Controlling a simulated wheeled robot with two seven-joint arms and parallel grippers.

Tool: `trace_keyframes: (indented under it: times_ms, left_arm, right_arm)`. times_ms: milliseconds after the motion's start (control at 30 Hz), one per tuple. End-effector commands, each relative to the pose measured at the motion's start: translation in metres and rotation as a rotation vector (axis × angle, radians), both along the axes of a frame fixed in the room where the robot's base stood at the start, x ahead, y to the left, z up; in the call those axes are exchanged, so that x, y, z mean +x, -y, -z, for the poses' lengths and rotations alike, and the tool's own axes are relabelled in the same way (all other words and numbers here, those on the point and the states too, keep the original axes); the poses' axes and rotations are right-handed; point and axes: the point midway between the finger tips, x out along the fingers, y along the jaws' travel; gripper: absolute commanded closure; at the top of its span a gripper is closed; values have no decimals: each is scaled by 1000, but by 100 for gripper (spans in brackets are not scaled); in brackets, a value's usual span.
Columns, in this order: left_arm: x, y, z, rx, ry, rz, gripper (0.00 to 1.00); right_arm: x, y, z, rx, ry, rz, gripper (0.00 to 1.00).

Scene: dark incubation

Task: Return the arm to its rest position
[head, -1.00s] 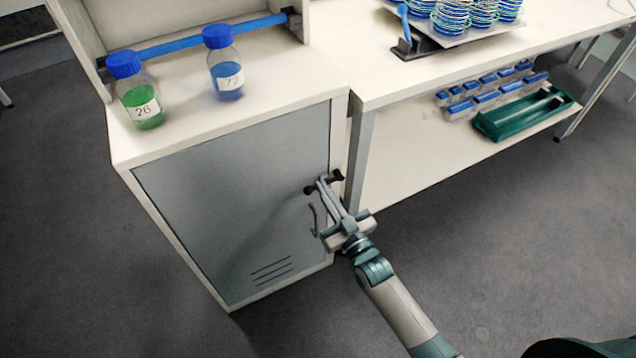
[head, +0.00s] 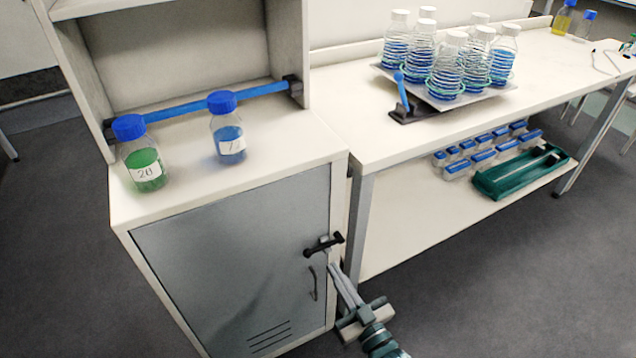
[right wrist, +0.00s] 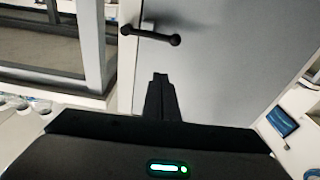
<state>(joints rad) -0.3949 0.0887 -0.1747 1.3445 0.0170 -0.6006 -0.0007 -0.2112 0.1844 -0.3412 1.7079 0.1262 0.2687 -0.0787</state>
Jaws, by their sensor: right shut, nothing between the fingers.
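My right gripper (head: 335,270) is shut and empty, just below the black handle (head: 324,245) of the grey cabinet door (head: 230,260). In the right wrist view the shut fingers (right wrist: 160,80) point at the door, and the handle (right wrist: 150,36) lies beyond their tips, apart from them. The door appears closed. My left gripper is not in view.
Two blue-capped bottles, one green (head: 142,160) and one blue (head: 227,135), stand on the cabinet top. The bench (head: 360,130) at right carries a tray of several flasks (head: 445,60). Its lower shelf holds a green rack (head: 520,172). The floor at lower right is clear.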

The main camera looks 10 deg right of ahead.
Motion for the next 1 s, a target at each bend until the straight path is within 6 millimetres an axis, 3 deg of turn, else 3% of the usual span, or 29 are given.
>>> trace_keyframes:
  times_ms: [200,367,533,667,800,1000]
  left_arm:
    - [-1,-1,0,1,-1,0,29]
    - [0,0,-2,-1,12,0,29]
    - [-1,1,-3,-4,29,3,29]
    - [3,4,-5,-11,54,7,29]
    - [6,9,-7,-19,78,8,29]
    - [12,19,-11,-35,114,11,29]
  right_arm:
    - [-1,1,8,-6,-21,3,100]
    - [-7,6,46,-34,-122,17,100]
    - [-29,18,123,-89,-326,45,100]
    - [-64,32,195,-139,-528,71,100]
    - [-116,48,266,-189,-746,99,100]
    - [-199,67,341,-247,-1022,131,100]
